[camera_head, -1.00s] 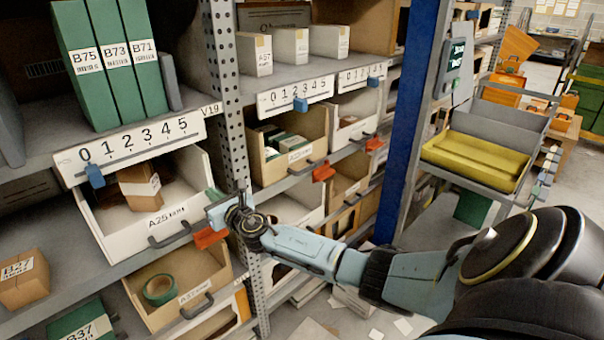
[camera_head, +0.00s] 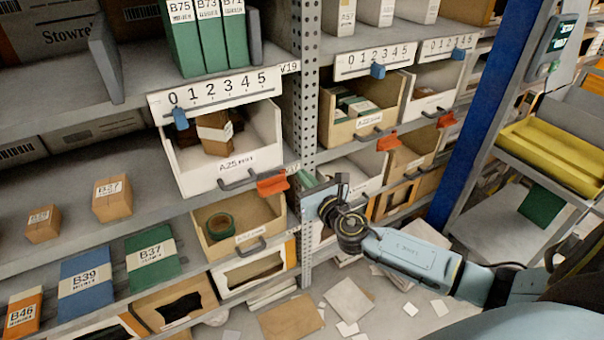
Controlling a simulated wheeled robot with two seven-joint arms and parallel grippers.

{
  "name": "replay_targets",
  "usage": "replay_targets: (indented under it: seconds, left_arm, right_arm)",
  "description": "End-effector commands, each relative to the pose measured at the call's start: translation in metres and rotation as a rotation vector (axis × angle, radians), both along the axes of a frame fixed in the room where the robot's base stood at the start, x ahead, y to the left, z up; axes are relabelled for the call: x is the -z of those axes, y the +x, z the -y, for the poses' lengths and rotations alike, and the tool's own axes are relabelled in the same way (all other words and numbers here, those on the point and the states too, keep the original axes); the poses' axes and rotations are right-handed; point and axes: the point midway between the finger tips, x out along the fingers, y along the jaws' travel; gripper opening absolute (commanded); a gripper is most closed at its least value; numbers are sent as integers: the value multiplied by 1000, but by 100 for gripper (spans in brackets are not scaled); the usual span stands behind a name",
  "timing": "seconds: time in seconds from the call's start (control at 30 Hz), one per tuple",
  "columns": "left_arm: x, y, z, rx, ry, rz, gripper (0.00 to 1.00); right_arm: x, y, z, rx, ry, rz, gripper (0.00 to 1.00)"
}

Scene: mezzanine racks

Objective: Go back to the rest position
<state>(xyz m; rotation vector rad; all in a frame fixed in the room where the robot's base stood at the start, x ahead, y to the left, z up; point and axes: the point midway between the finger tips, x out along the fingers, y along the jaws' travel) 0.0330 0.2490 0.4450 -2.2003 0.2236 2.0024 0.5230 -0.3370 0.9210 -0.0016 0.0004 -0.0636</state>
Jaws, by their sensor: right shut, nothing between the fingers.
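My right gripper (camera_head: 312,190) is in the middle of the head view, at the end of my light blue right arm. It is shut and empty, in front of the perforated rack post. It shows just right of the orange tab (camera_head: 272,185) at the white bin A25 (camera_head: 200,182), and I see a gap between them. My left gripper is not in view.
Bin A25 holds a brown box (camera_head: 215,133). Below it is a bin with green tape (camera_head: 220,225). A blue post (camera_head: 492,120) and a yellow tray (camera_head: 552,155) stand at right. Loose papers (camera_head: 348,299) lie on the floor.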

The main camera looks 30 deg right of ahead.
Motion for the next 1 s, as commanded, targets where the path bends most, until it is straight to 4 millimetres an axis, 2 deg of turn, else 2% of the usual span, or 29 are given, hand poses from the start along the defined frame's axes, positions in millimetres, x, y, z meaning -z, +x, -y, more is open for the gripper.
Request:
replay_targets:
  seconds: [0.27,0.37,0.47,0.53,0.6,0.67,0.7,0.8,0.87,0.9,0.97,1.0]
  left_arm:
    - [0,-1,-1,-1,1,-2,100]
    - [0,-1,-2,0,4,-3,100]
    - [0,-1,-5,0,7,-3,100]
    - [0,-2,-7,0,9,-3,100]
    - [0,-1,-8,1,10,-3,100]
    - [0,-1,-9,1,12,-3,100]
    - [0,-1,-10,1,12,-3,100]
    - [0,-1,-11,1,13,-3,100]
    - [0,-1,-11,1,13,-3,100]
    - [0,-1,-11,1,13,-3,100]
    - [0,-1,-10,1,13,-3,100]
    - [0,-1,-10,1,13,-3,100]
  right_arm:
    - [4,-4,1,3,13,-8,0]
    - [28,-8,6,28,97,-57,0]
    - [80,-21,16,90,289,-158,0]
    - [127,-37,23,164,471,-241,0]
    - [177,-60,28,257,668,-322,0]
    - [217,-84,29,349,834,-380,0]
    - [243,-102,30,415,940,-413,0]
    - [302,-151,24,599,1200,-476,0]
    - [334,-185,19,722,1349,-499,0]
    - [354,-208,14,810,1443,-508,0]
    - [381,-245,4,950,1580,-510,0]
    - [397,-270,-3,1047,1666,-502,0]
